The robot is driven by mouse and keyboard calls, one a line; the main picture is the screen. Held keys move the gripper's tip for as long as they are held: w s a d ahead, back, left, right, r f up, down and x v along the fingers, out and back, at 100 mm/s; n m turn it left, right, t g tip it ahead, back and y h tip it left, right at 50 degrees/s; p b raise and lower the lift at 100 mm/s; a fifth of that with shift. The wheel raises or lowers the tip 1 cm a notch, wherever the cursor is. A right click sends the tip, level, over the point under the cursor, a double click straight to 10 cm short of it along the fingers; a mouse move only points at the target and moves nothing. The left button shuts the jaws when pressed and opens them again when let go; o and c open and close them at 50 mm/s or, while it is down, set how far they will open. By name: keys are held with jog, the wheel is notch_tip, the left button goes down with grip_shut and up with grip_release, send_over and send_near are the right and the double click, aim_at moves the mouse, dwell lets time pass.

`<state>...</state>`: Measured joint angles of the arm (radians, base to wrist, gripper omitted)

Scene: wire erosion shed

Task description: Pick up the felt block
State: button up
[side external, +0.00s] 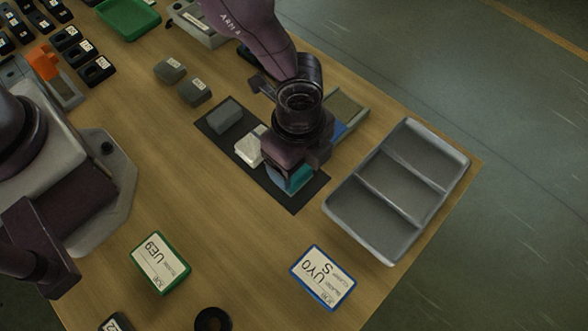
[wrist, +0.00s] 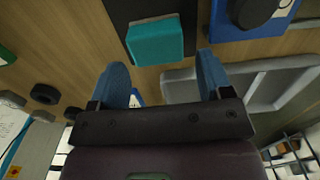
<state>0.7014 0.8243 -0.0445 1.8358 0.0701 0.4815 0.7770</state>
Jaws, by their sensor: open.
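Three blocks lie in a row on a dark mat (side external: 293,204) in the side view: a grey block (side external: 225,116), a white block (side external: 249,146) and a teal block (side external: 291,179). No block is labelled as felt; the teal one looks matte and soft-edged in the wrist view (wrist: 155,42). My gripper (side external: 290,162) is over the teal end of the mat and partly hides that block. In the wrist view my gripper (wrist: 163,72) is open, with blue fingertips wide apart. The teal block shows ahead of the gap between them, and nothing is held.
A grey tray with three compartments (side external: 388,214) stands right of the mat. A blue-edged bin (side external: 348,112) is close behind my gripper. Green-framed (side external: 160,262) and blue-framed (side external: 323,277) cards and a black ring (side external: 212,319) lie nearer the front. Wood between mat and cards is clear.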

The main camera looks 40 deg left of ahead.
jog(key=f, duration=0.4)
jog(key=shift+s+a+f, duration=0.15)
jog(key=shift+a+f, duration=0.1)
jog(key=shift+c, duration=0.4)
jog(key=c, duration=0.6)
jog(key=shift+r, duration=0.1)
